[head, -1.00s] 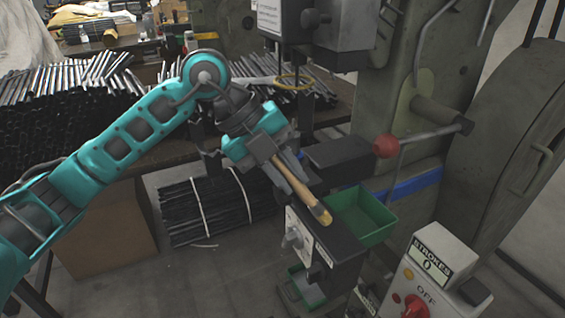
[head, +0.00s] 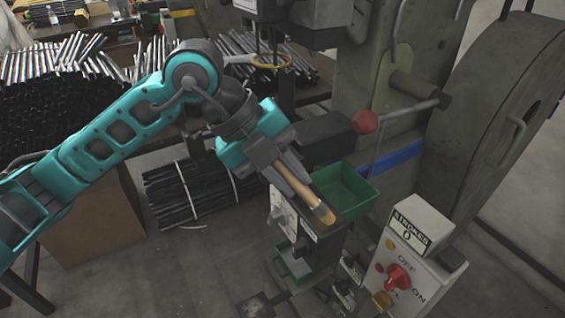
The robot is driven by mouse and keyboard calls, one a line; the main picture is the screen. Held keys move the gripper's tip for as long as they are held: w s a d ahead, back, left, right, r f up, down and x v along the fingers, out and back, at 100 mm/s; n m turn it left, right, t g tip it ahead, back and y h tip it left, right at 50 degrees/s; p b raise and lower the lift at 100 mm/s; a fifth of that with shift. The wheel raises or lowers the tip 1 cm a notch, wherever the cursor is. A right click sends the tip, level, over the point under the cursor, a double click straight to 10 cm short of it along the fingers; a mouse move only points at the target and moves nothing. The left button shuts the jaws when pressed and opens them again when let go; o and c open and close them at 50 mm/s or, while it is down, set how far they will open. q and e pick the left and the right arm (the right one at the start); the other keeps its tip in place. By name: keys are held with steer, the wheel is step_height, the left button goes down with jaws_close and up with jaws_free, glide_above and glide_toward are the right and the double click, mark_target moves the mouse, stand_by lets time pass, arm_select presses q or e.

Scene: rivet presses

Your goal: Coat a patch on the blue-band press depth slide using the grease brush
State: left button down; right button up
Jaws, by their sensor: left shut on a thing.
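My left gripper (head: 284,178) is shut on the grease brush (head: 303,196), a wooden-handled brush with a pale tip pointing down and right. The brush tip appears over the dark top of the control box (head: 318,240), in front of the green tray (head: 346,192); I cannot tell whether it touches. The blue-band press (head: 398,75) stands behind and to the right, with its blue band (head: 403,154) low on the frame. I cannot tell which part is the depth slide. My right gripper is not in view.
A red-knobbed lever (head: 365,122) sticks out of the press. A strokes counter box (head: 421,218) with a red switch stands at the lower right. A large flywheel (head: 505,130) is at the right. Bundled rods (head: 192,193) lie on the floor at left.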

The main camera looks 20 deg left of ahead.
arm_select(q)
steer(key=shift+s+d, duration=0.45)
steer(key=shift+d, duration=0.15)
steer(key=shift+w+a, duration=1.05)
steer(key=shift+a, duration=0.35)
steer(key=shift+w+a, duration=1.1)
steer(key=shift+a, duration=0.25)
steer(key=shift+w+a, duration=1.05)
steer(key=shift+a, duration=0.35)
steer(key=shift+r+p, duration=0.1)
steer(key=shift+p, duration=0.2)
step_height(320, 180, up, 6)
steer(key=p, duration=0.5)
